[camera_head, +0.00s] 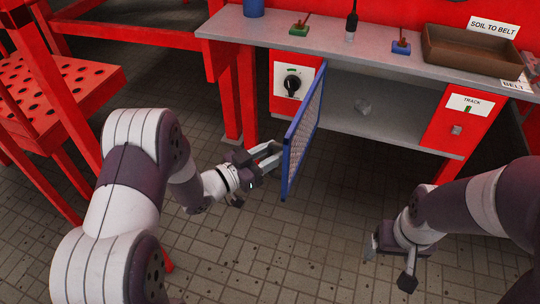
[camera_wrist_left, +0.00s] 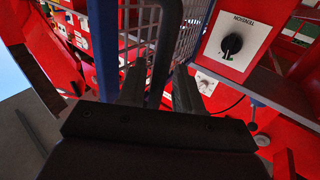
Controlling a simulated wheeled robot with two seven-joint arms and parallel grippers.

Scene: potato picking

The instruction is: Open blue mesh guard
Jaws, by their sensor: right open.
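The blue mesh guard (camera_head: 303,130) stands swung out from the red cabinet, seen almost edge-on in the head view. In the left wrist view its blue frame (camera_wrist_left: 104,45) and mesh fill the upper middle. My left gripper (camera_head: 276,154) is at the guard's left side. In the left wrist view its two fingers (camera_wrist_left: 158,88) lie on either side of the guard's dark upright handle bar (camera_wrist_left: 168,40), shut on it; the contact itself is partly hidden. My right gripper (camera_head: 388,254) is open and empty, low at the right, well away from the guard.
A grey worktop (camera_head: 375,62) with a brown tray (camera_head: 473,52) runs above the open compartment (camera_head: 375,115). A panel with a black knob (camera_head: 291,83) is just behind the guard. A red perforated step (camera_head: 60,88) stands at the left. The tiled floor between my arms is clear.

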